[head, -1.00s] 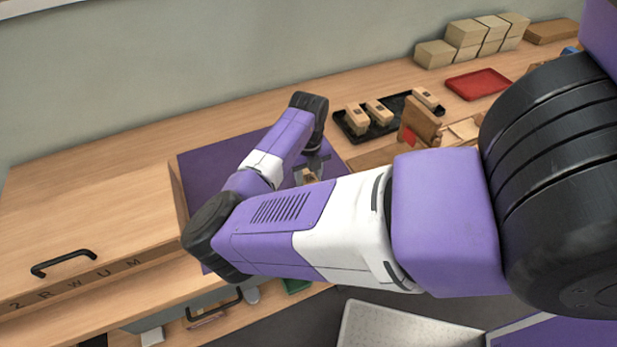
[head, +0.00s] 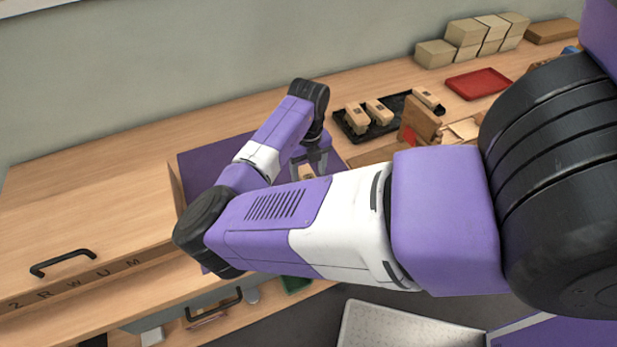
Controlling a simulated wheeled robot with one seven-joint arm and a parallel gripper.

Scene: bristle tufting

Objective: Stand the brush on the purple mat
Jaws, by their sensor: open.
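The purple mat (head: 205,160) lies on the wooden bench, partly hidden behind my arm. My gripper (head: 309,168) points down over the right part of the mat, with its jaws open. A small wooden block-like piece, seemingly the brush (head: 306,174), shows just below the fingers; my forearm hides its lower part. I cannot tell whether it stands upright or touches the fingers.
A black tray (head: 388,128) right of the mat holds several wooden brush blocks. A wooden stand (head: 421,118) is beside it. A red tray (head: 478,84) and stacked pale boxes (head: 470,38) stand farther back. A wooden cabinet (head: 90,210) borders the mat at left.

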